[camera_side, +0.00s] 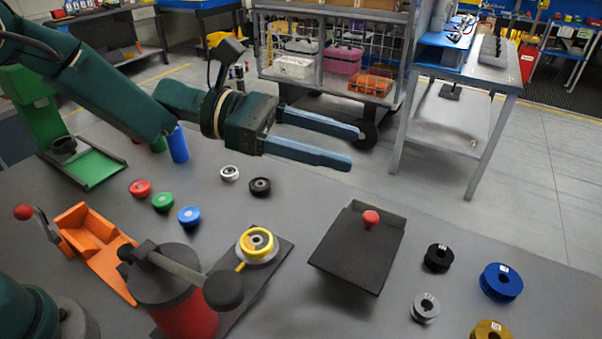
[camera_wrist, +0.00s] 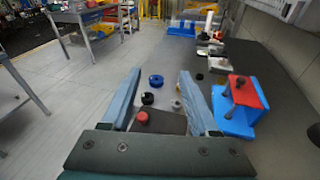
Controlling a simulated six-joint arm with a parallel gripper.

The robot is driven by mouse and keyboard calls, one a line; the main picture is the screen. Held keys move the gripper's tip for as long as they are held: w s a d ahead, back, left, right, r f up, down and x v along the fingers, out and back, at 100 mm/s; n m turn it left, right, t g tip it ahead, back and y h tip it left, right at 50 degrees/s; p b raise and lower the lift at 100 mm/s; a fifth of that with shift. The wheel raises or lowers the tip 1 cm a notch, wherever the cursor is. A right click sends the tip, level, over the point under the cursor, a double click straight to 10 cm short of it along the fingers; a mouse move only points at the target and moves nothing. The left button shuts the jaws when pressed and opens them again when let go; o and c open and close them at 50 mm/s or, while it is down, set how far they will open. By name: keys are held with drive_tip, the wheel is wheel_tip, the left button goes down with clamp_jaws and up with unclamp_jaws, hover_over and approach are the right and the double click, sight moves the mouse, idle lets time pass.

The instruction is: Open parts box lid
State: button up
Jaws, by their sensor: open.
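The parts box is a dark grey box with a flat lid (camera_side: 352,252) and a red knob (camera_side: 370,218) near the lid's far edge. The lid looks shut, lying over the box. In the wrist view the lid (camera_wrist: 165,122) and its red knob (camera_wrist: 142,117) show ahead, between and below the fingers. My gripper (camera_side: 356,147) is open and empty, its two blue-grey fingers pointing right, above and behind the box, apart from the knob. It also shows in the wrist view (camera_wrist: 158,85).
Right of the box lie a black ring (camera_side: 438,257), a blue ring (camera_side: 500,283), a silver ring (camera_side: 425,307) and a gold ring (camera_side: 491,330). Left are a yellow ring (camera_side: 257,244) on a dark plate and a red cylinder press (camera_side: 185,305). Bench between box and gripper is clear.

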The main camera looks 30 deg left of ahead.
drive_tip(key=w+a+r+n+t+h, duration=0.1)
drive_tip(key=w+a+r+n+t, duration=0.1)
approach(371, 214)
drive_tip(key=x, duration=0.3)
drive_tip(key=shift+s+d+f, duration=0.15)
drive_tip(key=shift+s+f, duration=0.05)
drive_tip(key=shift+f, duration=0.05)
drive_tip(key=x, duration=0.7)
drive_tip(key=shift+w+r, duration=0.15)
drive_tip(key=shift+r, duration=0.05)
clamp_jaws()
drive_tip(key=shift+t, duration=0.3)
idle(0.6)
